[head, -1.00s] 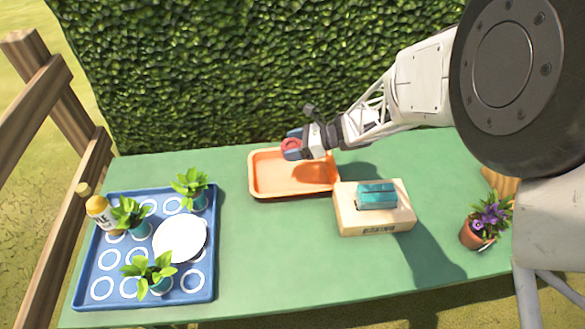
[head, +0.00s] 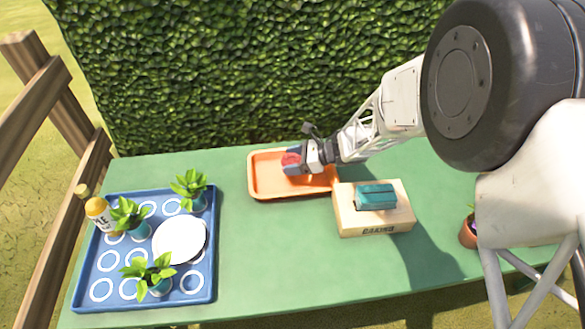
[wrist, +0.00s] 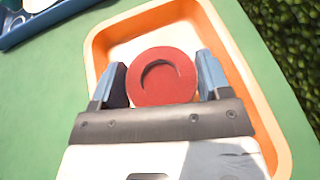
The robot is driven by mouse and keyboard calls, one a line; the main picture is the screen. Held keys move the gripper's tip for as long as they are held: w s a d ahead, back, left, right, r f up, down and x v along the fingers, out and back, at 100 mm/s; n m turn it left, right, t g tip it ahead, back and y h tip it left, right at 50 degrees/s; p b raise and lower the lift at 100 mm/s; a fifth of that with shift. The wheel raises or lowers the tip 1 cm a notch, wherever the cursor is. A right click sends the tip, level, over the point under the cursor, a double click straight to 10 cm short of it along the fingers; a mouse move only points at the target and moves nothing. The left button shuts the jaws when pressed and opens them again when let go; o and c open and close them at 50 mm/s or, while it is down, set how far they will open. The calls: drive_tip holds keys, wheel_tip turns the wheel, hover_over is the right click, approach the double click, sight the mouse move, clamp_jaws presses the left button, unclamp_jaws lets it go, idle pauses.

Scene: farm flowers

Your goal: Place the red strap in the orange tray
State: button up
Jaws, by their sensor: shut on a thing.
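The red strap (wrist: 162,77) is a thick round coil held between the two blue fingertips of my gripper (wrist: 164,85) in the wrist view. In the head view the strap (head: 290,160) shows at the end of my gripper (head: 293,162), partly hidden by the fingers. The orange tray (head: 262,188) lies on the green table, and my gripper with the strap is over its inside. In the wrist view the tray's rim (wrist: 237,65) surrounds the strap. I cannot tell whether the strap touches the tray floor.
A wooden box (head: 372,221) with a teal block (head: 376,197) on top stands right of the tray. A blue tray (head: 200,296) with potted plants, a white plate (head: 180,240) and a bottle (head: 101,214) is at the left. A hedge (head: 230,70) rises behind the table.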

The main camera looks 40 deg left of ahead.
drive_tip(key=shift+f, duration=1.85)
drive_tip(key=shift+f, duration=0.1)
drive_tip(key=o, duration=1)
drive_tip(key=v, duration=1.2)
